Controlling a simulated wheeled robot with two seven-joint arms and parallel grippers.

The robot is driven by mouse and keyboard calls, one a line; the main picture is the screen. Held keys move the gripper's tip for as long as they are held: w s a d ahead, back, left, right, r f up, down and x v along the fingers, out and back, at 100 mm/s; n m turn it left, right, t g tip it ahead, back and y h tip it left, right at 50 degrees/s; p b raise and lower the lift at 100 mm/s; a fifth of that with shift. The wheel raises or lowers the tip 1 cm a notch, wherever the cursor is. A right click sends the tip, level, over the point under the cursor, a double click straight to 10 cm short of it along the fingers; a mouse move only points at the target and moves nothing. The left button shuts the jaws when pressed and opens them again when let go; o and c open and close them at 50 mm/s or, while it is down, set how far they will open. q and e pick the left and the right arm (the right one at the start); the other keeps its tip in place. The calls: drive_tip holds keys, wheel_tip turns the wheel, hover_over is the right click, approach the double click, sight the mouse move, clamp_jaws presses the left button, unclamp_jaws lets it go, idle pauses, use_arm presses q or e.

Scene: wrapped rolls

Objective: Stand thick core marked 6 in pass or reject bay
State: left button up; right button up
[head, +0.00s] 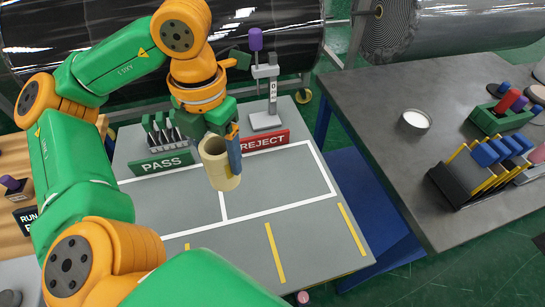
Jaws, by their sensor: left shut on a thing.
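My left gripper (222,142) is shut on a thick cream cardboard core (224,178). The core is held roughly upright above the line between the two bays, with its open top showing; no number can be read on it. The PASS sign (162,163) stands at the back of the left bay. The red REJECT sign (265,141) stands at the back of the right bay (280,185). White lines bound the bays, and my left arm covers part of the left one. My right gripper is not in view.
A gauge stand (265,120) with a purple knob is behind the REJECT sign. A rack (160,130) of dark tools is behind the PASS sign. A dark table (390,100) on the right carries a round dish (415,121) and colored-handled tools. The right bay is clear.

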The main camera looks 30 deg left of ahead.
use_arm(q)
drive_tip(key=w+d+f+n+b, duration=0.1)
drive_tip(key=w+f+n, duration=0.1)
drive_tip(key=w+f, duration=0.2)
drive_tip(key=w+d+f+n+b, duration=0.1)
drive_tip(key=w+f+n+b, duration=0.1)
drive_tip(key=w+f, duration=0.2)
drive_tip(key=w+d+f+n+b, duration=0.1)
drive_tip(key=w+f+n, duration=0.1)
drive_tip(key=w+f, duration=0.2)
drive_tip(key=shift+b, duration=0.3)
drive_tip(key=shift+f, duration=0.3)
drive_tip(key=o, duration=1.4)
drive_tip(key=shift+o, duration=0.2)
drive_tip(key=shift+r, duration=0.3)
wheel_tip(320, 180, up, 12)
drive_tip(key=p, duration=0.2)
drive_tip(key=shift+p, duration=0.35)
